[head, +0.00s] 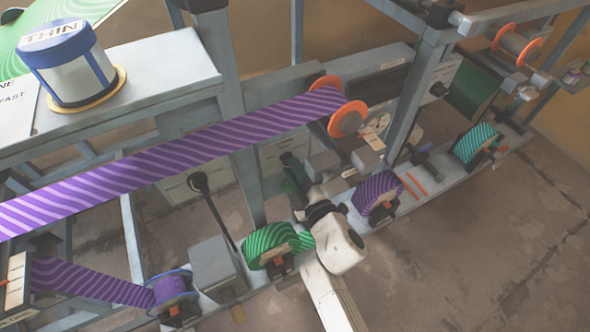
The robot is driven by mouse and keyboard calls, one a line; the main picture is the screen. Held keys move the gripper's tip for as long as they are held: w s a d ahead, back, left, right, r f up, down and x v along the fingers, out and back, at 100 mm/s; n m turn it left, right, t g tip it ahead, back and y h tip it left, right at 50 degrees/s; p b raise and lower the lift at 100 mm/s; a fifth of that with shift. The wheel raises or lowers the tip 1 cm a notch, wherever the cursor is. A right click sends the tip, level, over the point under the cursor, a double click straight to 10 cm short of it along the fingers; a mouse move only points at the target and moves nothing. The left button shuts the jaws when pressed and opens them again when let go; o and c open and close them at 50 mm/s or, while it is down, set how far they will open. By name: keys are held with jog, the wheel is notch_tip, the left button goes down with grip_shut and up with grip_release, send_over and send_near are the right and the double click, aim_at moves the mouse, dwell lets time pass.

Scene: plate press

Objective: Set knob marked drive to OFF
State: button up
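I cannot pick out a knob marked drive or an OFF mark; the lettering on the machine is too small or hidden. A pale panel (184,189) with unreadable marks sits low on the machine, and a black-topped lever (199,184) stands in front of it. My white arm rises from the bottom edge and bends toward the machine's lower rail, between a green striped roll and a purple striped roll. My gripper's fingers cannot be made out among the machine parts beyond the dark wrist joint, so their opening and any contact are unclear.
A purple striped web (170,160) runs across to an orange-flanged roller (347,118). A green striped roll (272,244) and a purple striped roll (377,195) flank my arm. A blue-and-white canister (72,75) labelled THIN stands upper left. Bare floor (470,265) lies lower right.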

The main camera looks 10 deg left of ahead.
jog(key=o, duration=0.3)
jog(key=shift+o, duration=0.2)
jog(key=p+v, duration=0.3)
jog(key=v, duration=0.8)
jog(key=shift+p, duration=0.35)
jog(key=shift+w, duration=0.15)
jog(key=s+d+m+g+h+p, duration=0.2)
jog(key=d+m+h, duration=0.45)
jog(key=d, duration=0.45)
jog(key=s+d+m+g+h+p, duration=0.25)
jog(key=d+m+h, duration=0.35)
jog(key=d, duration=0.5)
jog(key=s+d+r+m+g+y+p, duration=0.1)
jog(key=s+d+r+m+g+p, duration=0.1)
jog(key=s, duration=0.8)
jog(key=s+d+r+m+g+y+p, duration=0.1)
jog(key=s+m+g, duration=0.4)
jog(key=s, duration=0.6)
jog(key=shift+d+r+g+p, duration=0.4)
jog(key=shift+d+g+p, duration=0.25)
jog(key=shift+g, duration=0.6)
